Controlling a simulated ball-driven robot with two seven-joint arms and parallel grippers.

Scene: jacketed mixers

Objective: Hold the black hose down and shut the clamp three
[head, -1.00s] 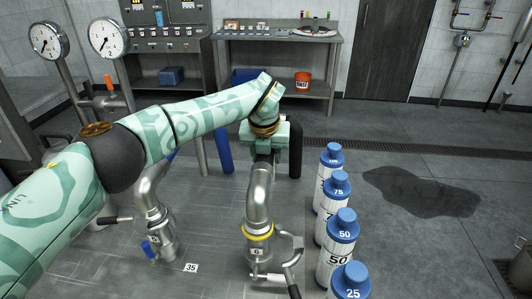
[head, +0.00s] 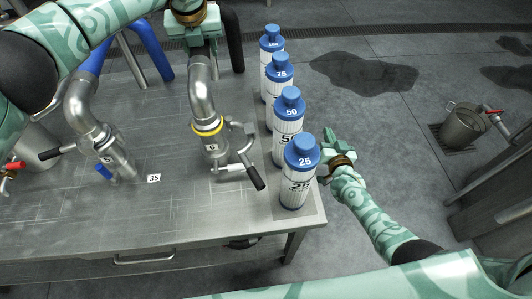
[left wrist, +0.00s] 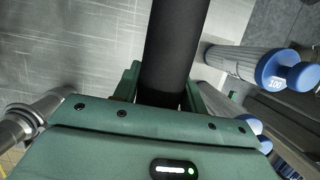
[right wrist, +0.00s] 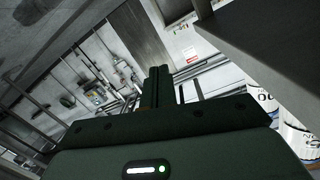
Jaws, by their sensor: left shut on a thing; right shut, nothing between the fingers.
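The black hose (head: 232,40) stands at the top of the head view; it also runs between my left fingers in the left wrist view (left wrist: 172,45). My left gripper (left wrist: 163,88) is shut on it. A steel pipe (head: 202,88) with a yellow ring carries a clamp (head: 238,158) at its lower end. The clamp's black-handled lever (head: 256,178) sticks out to the lower right, clear of the pipe.
Several blue-capped bottles (head: 296,182) stand in a row along the right table edge, between my right gripper and the clamp. The table front (head: 190,210) is clear. A bucket (head: 463,125) stands far right.

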